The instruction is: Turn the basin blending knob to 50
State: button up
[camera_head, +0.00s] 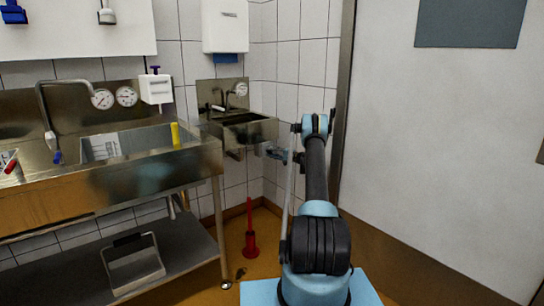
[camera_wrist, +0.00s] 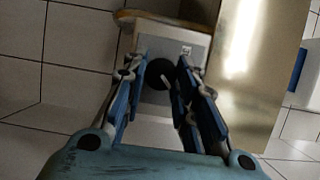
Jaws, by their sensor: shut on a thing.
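The small steel hand basin (camera_head: 250,131) hangs on the wall near the corner, with its tap above. In the head view, my gripper (camera_head: 268,150) is beside the basin's right lower side, and the knob there is too small to make out. A round gauge (camera_head: 241,89) is on the splashback; its reading is not legible.
A large steel sink (camera_head: 150,165) with a tap and two gauges stands to the left. A red plunger-like object (camera_head: 250,232) stands on the floor below. A white dispenser (camera_head: 224,24) hangs above the basin. A pale door (camera_head: 440,140) fills the right side.

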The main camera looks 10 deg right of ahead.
jog(key=shift+d+f, duration=0.1)
jog(key=shift+d, duration=0.1)
jog(key=o, duration=1)
jog(key=shift+o, duration=0.2)
jog(key=shift+a, duration=0.1)
jog(key=v, duration=0.7)
jog(key=shift+s, duration=0.1)
